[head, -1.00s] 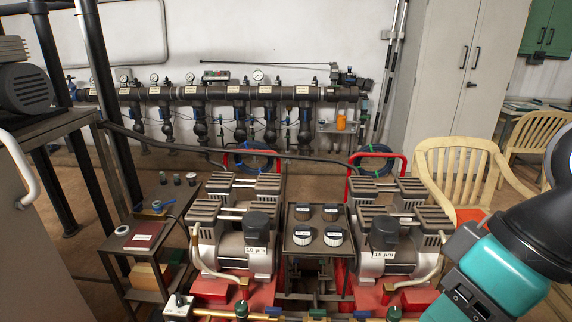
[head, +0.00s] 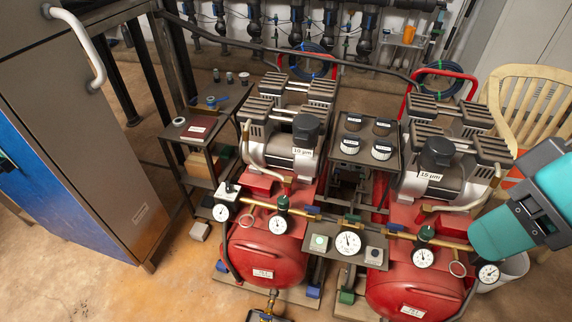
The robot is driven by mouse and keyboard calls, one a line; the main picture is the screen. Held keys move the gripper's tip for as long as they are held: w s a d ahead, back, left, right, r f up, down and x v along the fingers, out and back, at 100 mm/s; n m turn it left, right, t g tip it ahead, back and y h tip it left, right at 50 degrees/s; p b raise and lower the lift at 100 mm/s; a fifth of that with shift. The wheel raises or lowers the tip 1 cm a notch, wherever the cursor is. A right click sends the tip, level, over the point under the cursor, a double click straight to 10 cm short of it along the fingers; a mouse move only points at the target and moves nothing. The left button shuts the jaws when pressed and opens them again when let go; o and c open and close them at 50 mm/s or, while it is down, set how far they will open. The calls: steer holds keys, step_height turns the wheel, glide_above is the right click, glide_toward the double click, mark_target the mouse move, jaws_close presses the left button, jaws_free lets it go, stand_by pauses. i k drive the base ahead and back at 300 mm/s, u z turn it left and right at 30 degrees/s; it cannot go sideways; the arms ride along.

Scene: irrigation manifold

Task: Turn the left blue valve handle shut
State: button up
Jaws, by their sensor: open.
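Two red compressors stand side by side, marked 10 µm and 15 µm. The left compressor (head: 265,262) has a brass pipe across its front with a small blue valve handle (head: 312,209) at the pipe's right part, right of a dark green knob. The handle seems to lie along the pipe, but it is too small to be certain. A similar blue handle (head: 396,227) sits on the right compressor's (head: 415,285) pipe. My teal arm reaches in at the right edge, clear of the left handle.
A low shelf with a dark red book (head: 198,128) is at the left, beside a grey cabinet (head: 95,140). A cream chair (head: 528,105) is at the right. Floor is free at the lower left.

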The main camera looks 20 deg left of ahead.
mark_target(311, 209)
steer(key=u, duration=0.45)
steer(key=k, duration=1.15)
steer(key=u, duration=1.3)
steer(key=i, duration=1.3)
steer(key=z, duration=0.9)
steer(key=i, duration=0.35)
steer(key=z, duration=0.45)
